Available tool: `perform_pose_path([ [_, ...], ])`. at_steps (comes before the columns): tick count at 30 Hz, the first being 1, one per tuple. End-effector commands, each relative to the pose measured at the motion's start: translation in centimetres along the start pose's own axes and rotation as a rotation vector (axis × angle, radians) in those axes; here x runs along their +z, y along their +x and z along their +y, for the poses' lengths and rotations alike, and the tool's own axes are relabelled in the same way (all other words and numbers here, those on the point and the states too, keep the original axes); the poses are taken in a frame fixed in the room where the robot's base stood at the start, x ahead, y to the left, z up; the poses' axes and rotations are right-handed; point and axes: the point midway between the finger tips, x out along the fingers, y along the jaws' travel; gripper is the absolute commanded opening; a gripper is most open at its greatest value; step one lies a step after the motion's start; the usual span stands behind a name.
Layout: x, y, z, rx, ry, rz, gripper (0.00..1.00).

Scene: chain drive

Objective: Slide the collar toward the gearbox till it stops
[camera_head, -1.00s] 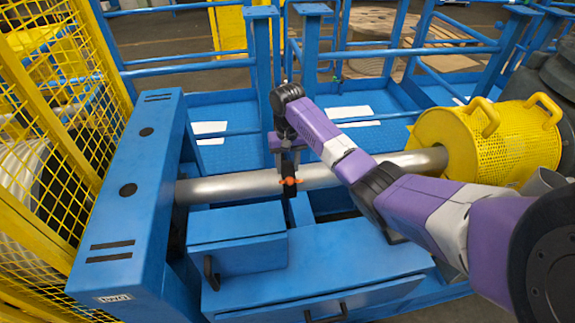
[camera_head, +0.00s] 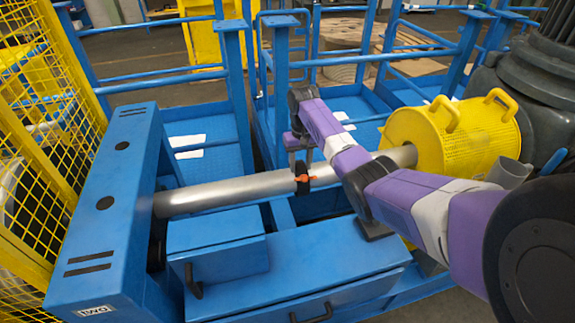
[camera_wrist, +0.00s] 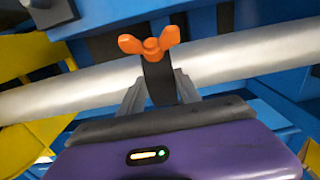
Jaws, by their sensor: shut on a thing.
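The collar (camera_head: 301,189) is a narrow dark ring around the silver shaft (camera_head: 230,192), with an orange wing screw (camera_head: 306,178). It sits a little right of the middle of the shaft's bare length. In the wrist view the collar (camera_wrist: 158,80) and its orange wings (camera_wrist: 150,44) are between the two fingers. My gripper (camera_wrist: 157,92) is shut on the collar from above; in the head view my gripper (camera_head: 301,165) partly hides it. Nothing in view is labelled gearbox; a dark grey machine body (camera_head: 533,98) stands at the shaft's right end, past a yellow mesh guard (camera_head: 465,140).
A tall blue housing (camera_head: 104,210) takes the shaft's left end. Blue boxes with dark handles (camera_head: 320,265) lie below the shaft in front. A yellow mesh fence (camera_head: 30,130) stands at the left, blue railings (camera_head: 340,62) behind. Bare shaft runs clear between collar and yellow guard.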

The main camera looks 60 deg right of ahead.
Motion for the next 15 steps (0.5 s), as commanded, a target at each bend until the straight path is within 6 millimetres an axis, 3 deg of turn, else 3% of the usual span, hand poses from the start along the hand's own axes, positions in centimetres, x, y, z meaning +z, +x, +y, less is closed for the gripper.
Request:
perform_pose_path([
  [10,-0.1,-0.1,0.78,0.004,0.002,0.004,0.0],
  [11,-0.1,-0.1,0.8,0.005,0.002,0.004,0.42],
  [14,-0.09,-0.1,0.76,0.004,0.002,0.003,0.61],
  [15,-0.09,-0.1,0.71,0.003,0.002,0.003,0.62],
])
